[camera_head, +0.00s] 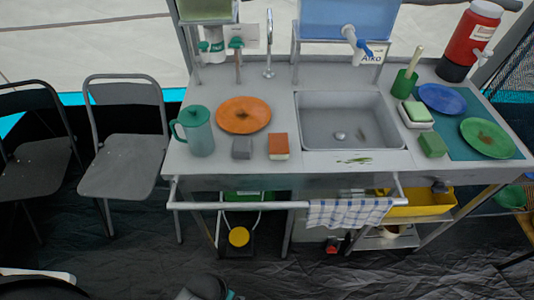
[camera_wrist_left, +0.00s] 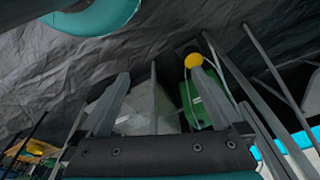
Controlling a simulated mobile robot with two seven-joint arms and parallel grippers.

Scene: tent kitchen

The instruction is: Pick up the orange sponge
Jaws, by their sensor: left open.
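The orange sponge (camera_head: 278,142) is a small block with an orange top and a pale lower layer. It lies on the grey counter left of the sink, in front of an orange plate (camera_head: 243,115). A small grey block (camera_head: 242,148) lies just left of it. My left gripper (camera_wrist_left: 160,80) shows in the left wrist view with its two fingers spread apart and nothing between them. That view looks towards the dark floor and the underside of the stand, and the sponge is not in it. My right gripper is in neither view.
A teal pitcher (camera_head: 196,131) stands left of the sponge. The sink (camera_head: 348,122) lies to its right. A rail with a checked towel (camera_head: 345,213) runs along the counter's front. Two grey chairs, one (camera_head: 124,160) close to the counter, stand at the left.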

